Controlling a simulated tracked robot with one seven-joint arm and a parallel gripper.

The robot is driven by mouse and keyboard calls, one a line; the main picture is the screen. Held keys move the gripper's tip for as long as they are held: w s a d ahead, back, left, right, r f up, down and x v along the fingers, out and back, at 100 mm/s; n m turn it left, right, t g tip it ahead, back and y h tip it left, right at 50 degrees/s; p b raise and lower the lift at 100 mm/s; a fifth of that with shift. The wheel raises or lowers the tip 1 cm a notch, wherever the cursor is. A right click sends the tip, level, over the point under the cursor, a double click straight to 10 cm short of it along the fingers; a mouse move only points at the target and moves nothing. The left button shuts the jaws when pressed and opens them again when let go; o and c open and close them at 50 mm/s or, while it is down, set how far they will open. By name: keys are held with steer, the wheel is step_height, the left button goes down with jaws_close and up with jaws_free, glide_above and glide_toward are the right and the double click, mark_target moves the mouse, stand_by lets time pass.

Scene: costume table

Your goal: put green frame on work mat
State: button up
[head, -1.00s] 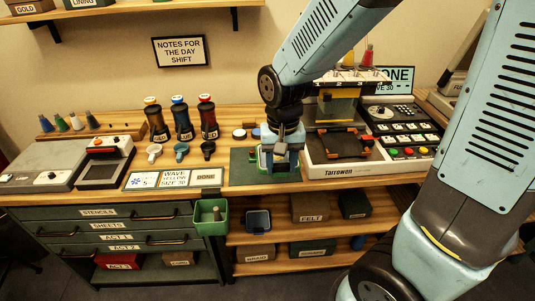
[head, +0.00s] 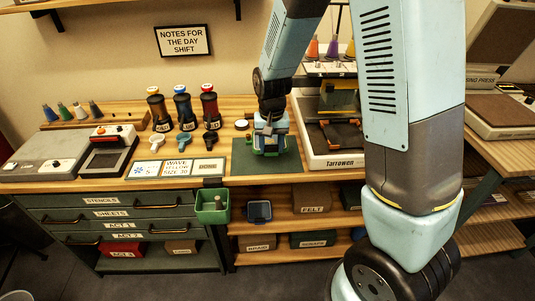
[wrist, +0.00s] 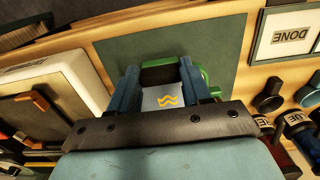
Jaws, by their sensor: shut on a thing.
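The green frame (wrist: 205,80) is in my gripper, with a pale panel bearing a yellow wave mark (wrist: 168,98) between the fingers in the wrist view. In the head view the green frame (head: 257,150) is partly hidden by my gripper (head: 270,148). My gripper (wrist: 160,85) is shut on the frame, one blue finger on each side. The dark green work mat (head: 243,164) lies flat on the wooden bench beneath the frame; it also shows in the wrist view (wrist: 225,40). The frame is over the mat's back part. I cannot tell whether it touches the mat.
The white Tarrowen machine (head: 330,162) stands close right of the mat. A row of cards with DONE (head: 208,168) lies left, with several dark bottles (head: 183,108) behind. A green bin (head: 212,207) hangs at the bench front. The mat's front is clear.

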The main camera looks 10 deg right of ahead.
mark_target(266, 139)
steer(key=shift+w+f, duration=0.9)
steer(key=shift+f, duration=0.25)
steer(key=shift+a+f, duration=0.1)
steer(key=shift+f, duration=1.4)
steer(key=o, duration=1)
steer(key=shift+o, duration=0.2)
